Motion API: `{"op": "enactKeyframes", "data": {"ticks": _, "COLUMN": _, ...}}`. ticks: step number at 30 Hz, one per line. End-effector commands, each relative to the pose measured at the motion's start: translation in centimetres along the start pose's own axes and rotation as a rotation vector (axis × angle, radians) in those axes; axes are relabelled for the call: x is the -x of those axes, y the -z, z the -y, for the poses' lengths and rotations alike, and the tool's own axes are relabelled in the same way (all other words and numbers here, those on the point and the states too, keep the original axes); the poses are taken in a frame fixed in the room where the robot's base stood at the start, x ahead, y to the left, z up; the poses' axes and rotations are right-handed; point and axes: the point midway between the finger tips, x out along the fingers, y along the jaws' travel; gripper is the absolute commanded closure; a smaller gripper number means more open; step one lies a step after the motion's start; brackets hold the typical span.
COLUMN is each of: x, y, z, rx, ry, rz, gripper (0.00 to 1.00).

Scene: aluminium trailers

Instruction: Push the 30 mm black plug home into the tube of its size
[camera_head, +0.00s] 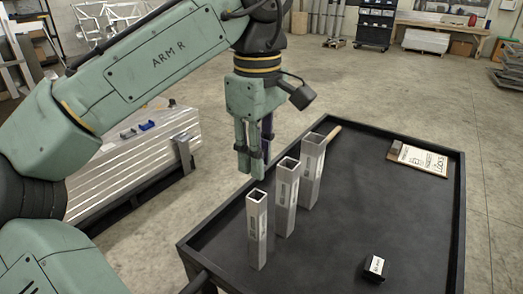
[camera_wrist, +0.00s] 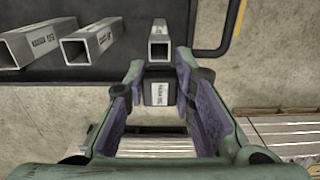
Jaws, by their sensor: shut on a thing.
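A black plug (camera_wrist: 160,93) with a white label is held between the fingertips of my gripper (camera_wrist: 160,78). My gripper in the head view (camera_head: 252,160) hangs fingers down above the left side of the table, and the plug cannot be made out there. Three open-topped square metal tubes stand upright: the narrow one (camera_head: 257,232) nearest, the middle one (camera_head: 286,200), and the widest (camera_head: 311,175) farthest back. In the wrist view, the narrow tube (camera_wrist: 159,37) lies just beyond the plug, apart from it. The size labels are too small to read surely.
Another black plug (camera_head: 376,268) with a white label sits at the front of the dark rimmed table (camera_head: 390,205). A board with a paper sheet (camera_head: 420,158) lies at the back right. A wooden piece (camera_head: 333,133) lies behind the widest tube. The table's middle is clear.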

Motion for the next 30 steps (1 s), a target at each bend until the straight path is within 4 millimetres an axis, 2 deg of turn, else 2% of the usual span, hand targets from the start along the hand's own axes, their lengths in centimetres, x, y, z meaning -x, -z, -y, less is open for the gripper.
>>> {"op": "enactKeyframes", "data": {"ticks": 10, "x": 0.0, "y": -0.4, "z": 0.0, "rx": -0.002, "ry": 0.004, "rz": -0.005, "gripper": 0.91}}
{"op": "enactKeyframes", "data": {"ticks": 30, "x": -3.9, "y": -0.3, "z": 0.0, "rx": 0.0, "ry": 0.004, "rz": -0.004, "gripper": 0.91}}
